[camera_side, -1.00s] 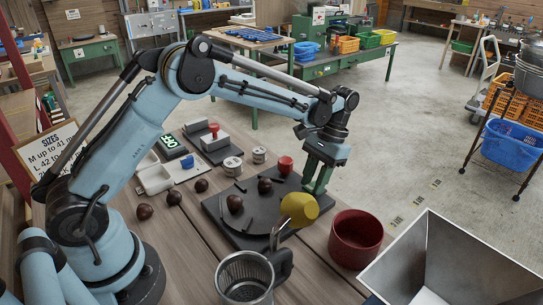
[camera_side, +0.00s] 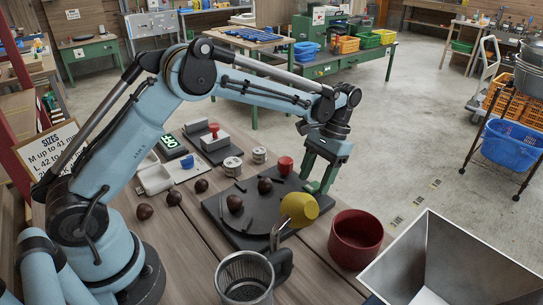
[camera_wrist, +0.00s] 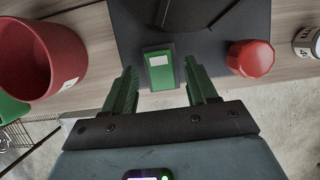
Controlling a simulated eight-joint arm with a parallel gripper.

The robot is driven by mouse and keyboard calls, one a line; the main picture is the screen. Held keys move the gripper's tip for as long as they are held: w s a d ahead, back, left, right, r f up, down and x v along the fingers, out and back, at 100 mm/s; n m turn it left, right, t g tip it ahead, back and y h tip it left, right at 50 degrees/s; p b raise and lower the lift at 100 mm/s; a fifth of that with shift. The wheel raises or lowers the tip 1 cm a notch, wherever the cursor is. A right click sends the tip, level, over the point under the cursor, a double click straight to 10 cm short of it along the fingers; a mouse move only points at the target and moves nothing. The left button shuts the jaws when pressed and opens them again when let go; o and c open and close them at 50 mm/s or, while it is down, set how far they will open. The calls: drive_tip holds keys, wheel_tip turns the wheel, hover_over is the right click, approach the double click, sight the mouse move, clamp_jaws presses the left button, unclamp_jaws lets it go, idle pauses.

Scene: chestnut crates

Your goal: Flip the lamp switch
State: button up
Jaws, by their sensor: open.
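My gripper (camera_side: 318,186) is open and points down over the edge of a dark board, to the right of a yellow cup-shaped piece. In the wrist view its two green fingers stand apart (camera_wrist: 163,92), with nothing held between them. A green block with a white patch, in a dark housing, seems to be the lamp switch (camera_wrist: 160,72). It sits at the board's edge, in line with the gap between the fingers, and no contact shows. I cannot make it out in the side view. The yellow piece (camera_side: 300,209) may be the lamp's head; I cannot tell for sure.
The dark board (camera_side: 215,209) carries a round plate and chestnuts (camera_side: 234,203). A red knob (camera_side: 285,165) stands near my gripper; a red pot (camera_side: 355,240) is at right. A metal strainer (camera_side: 245,278) and steel hopper (camera_side: 398,257) are in front.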

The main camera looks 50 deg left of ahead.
drive_tip(key=v, duration=1.1)
drive_tip(key=shift+r, duration=0.15)
drive_tip(key=s+a+r+t, duration=0.3)
drive_tip(key=s+r+t, duration=0.3)
drive_tip(key=s, duration=0.3)
drive_tip(key=s+a+f+t, duration=0.1)
drive_tip(key=s+f+t, duration=0.4)
drive_tip(key=s, duration=0.6)
drive_tip(key=shift+a+f, duration=0.25)
drive_tip(key=shift+f, duration=0.7)
